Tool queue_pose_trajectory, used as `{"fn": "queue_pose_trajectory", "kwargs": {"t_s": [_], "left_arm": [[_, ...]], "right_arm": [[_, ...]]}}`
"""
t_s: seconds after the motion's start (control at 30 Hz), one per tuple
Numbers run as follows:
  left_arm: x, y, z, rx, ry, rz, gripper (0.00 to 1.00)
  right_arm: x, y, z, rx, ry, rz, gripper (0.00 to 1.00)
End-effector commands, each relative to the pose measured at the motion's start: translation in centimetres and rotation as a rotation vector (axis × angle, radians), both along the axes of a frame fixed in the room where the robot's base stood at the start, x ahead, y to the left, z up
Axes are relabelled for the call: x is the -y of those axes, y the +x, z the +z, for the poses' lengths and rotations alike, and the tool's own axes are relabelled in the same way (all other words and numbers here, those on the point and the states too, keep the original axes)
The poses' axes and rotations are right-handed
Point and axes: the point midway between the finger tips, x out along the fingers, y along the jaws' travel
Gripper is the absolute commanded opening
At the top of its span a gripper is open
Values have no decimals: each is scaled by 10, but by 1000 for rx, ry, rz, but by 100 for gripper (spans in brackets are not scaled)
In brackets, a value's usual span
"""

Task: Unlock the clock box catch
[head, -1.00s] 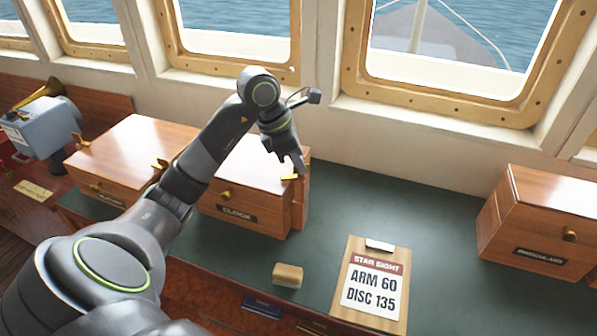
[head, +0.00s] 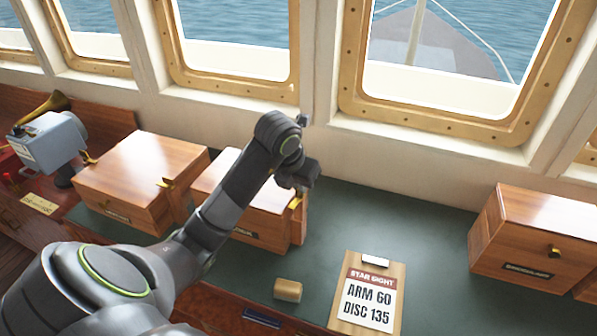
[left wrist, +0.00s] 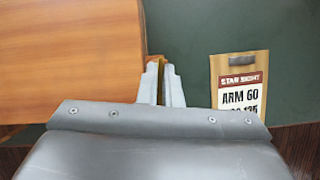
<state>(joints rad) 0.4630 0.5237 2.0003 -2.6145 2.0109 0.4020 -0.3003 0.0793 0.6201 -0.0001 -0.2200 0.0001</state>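The clock box (head: 272,226) is a reddish-brown wooden box on the green counter. My left arm crosses in front of it and hides part of its top and front. Its small brass catch (head: 295,201) is at the right end, standing tilted upward. My left gripper (head: 299,188) is over this end of the box. In the left wrist view the fingers (left wrist: 161,84) are close together on both sides of the narrow brass catch (left wrist: 160,92), shut on it. The box's wood top (left wrist: 70,55) fills the left of that view. My right gripper is not in view.
A similar wooden box (head: 135,165) stands left of the clock box, and another (head: 530,225) at the far right. A clipboard reading "ARM 60 DISC 135" (head: 368,300) and a small wooden block (head: 288,290) lie in front. Green counter right of the clock box is clear.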

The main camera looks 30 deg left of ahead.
Motion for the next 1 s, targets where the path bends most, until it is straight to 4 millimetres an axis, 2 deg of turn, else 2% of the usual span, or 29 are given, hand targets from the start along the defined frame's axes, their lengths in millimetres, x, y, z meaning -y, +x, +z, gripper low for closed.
{"fn": "queue_pose_trajectory", "kwargs": {"t_s": [0.03, 0.3, 0.87, 1.0], "left_arm": [[1, 1, 5, 3, -1, 27, 0], [1, 1, 3, 3, 2, 133, 0], [1, 1, 2, 3, 3, 167, 0], [1, 1, 1, 3, 3, 166, 20]], "right_arm": [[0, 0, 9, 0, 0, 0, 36], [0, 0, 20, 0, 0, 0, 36], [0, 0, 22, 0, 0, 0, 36], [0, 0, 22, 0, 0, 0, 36]]}}
